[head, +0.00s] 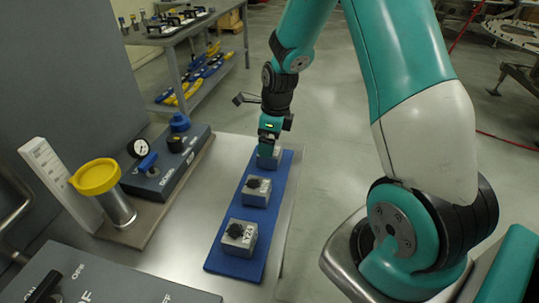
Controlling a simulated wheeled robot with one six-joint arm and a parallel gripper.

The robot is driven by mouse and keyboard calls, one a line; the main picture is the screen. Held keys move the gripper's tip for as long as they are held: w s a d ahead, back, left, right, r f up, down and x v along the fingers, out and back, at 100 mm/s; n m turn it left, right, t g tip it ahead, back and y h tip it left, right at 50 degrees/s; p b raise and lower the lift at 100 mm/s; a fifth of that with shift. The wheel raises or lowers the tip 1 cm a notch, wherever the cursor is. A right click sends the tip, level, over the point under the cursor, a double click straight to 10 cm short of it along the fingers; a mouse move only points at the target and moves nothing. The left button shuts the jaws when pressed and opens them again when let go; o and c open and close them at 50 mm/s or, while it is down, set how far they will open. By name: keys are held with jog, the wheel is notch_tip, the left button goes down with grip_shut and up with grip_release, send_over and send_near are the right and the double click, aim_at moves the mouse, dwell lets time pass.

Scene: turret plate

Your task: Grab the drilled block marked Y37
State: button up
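Three grey blocks stand in a row on a blue mat (219,254) on the metal table. The near block (236,249) and the middle block (254,200) each have a dark knob-like part on top. The near block has dark marking on its front face, too small to read surely. The far block (269,162) is partly hidden by my gripper (267,147). I cannot tell which block is marked Y37. My gripper points down at the far block, its fingertips at or just over its top. Whether the fingers are open or closed on it does not show.
Left of the mat stand a yellow-topped metal cylinder (98,177), a white labelled panel (57,179) and a dark box with a gauge (169,166). A dark ON/OFF panel (120,287) is at the near left. The table's right edge runs close beside the mat.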

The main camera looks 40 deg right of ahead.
jog(key=shift+a+f+p, duration=0.1)
jog(key=shift+f+p, duration=0.65)
jog(key=shift+f, duration=1.85)
jog(key=c, duration=1.3)
jog(key=shift+o, duration=0.2)
jog(key=shift+r, duration=0.1)
